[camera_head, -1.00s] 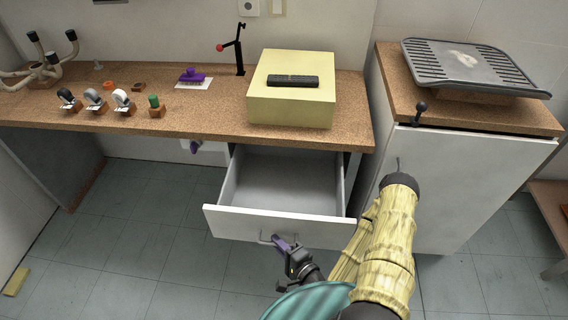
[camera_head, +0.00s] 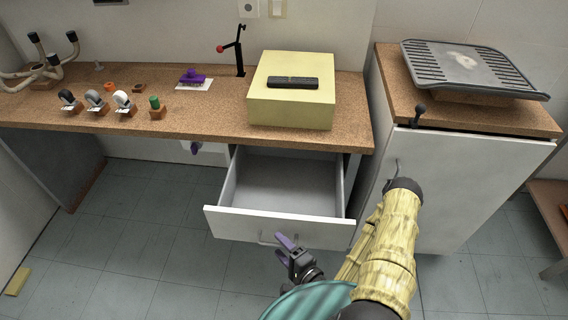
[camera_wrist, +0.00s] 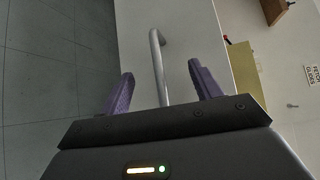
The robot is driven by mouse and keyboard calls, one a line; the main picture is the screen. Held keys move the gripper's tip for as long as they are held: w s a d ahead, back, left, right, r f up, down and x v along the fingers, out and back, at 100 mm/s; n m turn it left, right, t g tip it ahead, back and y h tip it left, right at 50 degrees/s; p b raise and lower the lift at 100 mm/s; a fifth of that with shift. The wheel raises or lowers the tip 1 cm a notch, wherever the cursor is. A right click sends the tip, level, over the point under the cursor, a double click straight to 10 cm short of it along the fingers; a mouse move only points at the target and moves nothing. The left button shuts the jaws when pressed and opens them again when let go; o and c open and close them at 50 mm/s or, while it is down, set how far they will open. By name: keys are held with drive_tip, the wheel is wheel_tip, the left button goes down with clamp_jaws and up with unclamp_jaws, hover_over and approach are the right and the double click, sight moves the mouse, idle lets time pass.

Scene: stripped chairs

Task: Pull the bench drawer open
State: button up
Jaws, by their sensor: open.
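The bench drawer (camera_head: 278,226) under the bench stands well out from its opening, and its grey inside looks empty. A thin bar handle (camera_head: 265,240) runs along its white front; in the wrist view the handle (camera_wrist: 158,62) lies between the two purple fingers. My gripper (camera_head: 285,246) is open in front of the drawer front, just right of the handle in the head view. In the wrist view my gripper (camera_wrist: 160,88) has its fingers apart on both sides of the handle, with gaps and no visible contact.
The wooden bench top (camera_head: 200,118) bears several tape rolls, a purple brush (camera_head: 193,76) and a yellow box (camera_head: 292,103) with a black remote on it. A white cabinet (camera_head: 465,185) stands at the right, near my arm.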

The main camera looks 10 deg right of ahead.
drive_tip(key=p+v, duration=0.1)
drive_tip(key=v, duration=0.3)
drive_tip(key=shift+s+d+p, duration=0.1)
drive_tip(key=shift+s+p, duration=0.1)
drive_tip(key=shift+p, duration=0.15)
idle(0.6)
